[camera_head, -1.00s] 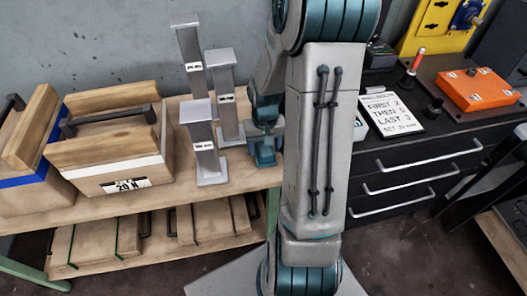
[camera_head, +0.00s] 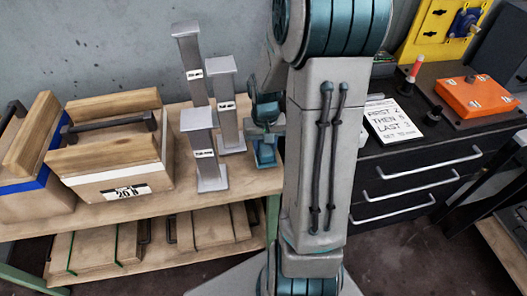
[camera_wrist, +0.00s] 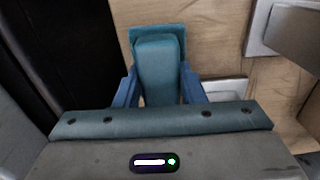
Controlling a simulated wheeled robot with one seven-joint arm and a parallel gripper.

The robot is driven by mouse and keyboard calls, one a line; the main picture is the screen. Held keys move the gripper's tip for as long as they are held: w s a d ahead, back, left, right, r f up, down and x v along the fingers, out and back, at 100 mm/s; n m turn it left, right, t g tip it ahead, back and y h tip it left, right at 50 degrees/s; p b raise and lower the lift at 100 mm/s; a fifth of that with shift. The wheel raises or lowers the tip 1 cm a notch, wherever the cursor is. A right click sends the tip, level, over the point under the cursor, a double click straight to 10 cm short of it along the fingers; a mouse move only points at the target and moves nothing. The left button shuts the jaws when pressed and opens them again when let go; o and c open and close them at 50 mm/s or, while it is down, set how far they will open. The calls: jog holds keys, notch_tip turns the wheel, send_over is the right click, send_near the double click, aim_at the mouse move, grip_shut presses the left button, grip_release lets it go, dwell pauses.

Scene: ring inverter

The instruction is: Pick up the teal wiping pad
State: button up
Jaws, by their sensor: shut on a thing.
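The teal wiping pad (camera_wrist: 158,68) is a block with a wider, flat teal part behind it in the wrist view. My gripper (camera_wrist: 160,88) is shut on it, with one blue finger on each side. In the head view the pad (camera_head: 264,151) shows at the right end of the wooden bench top, beside my arm. My gripper (camera_head: 265,112) is just above it there, partly hidden by my arm. I cannot tell whether the pad touches the bench or hangs slightly above it.
Grey metal posts (camera_head: 228,105) stand close to the left of the pad. A wooden box labelled 20 N (camera_head: 110,150) sits further left on the bench (camera_head: 160,210). A black drawer cabinet (camera_head: 420,178) stands right of my arm, with a sign and an orange box on top.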

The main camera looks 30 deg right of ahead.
jog(key=s+r, duration=0.7)
jog(key=s, duration=0.4)
jog(key=shift+s+a+r, duration=0.2)
jog(key=shift+s+r, duration=0.15)
jog(key=shift+s, duration=0.05)
jog(key=shift+o, duration=0.8)
jog(key=shift+w, duration=0.1)
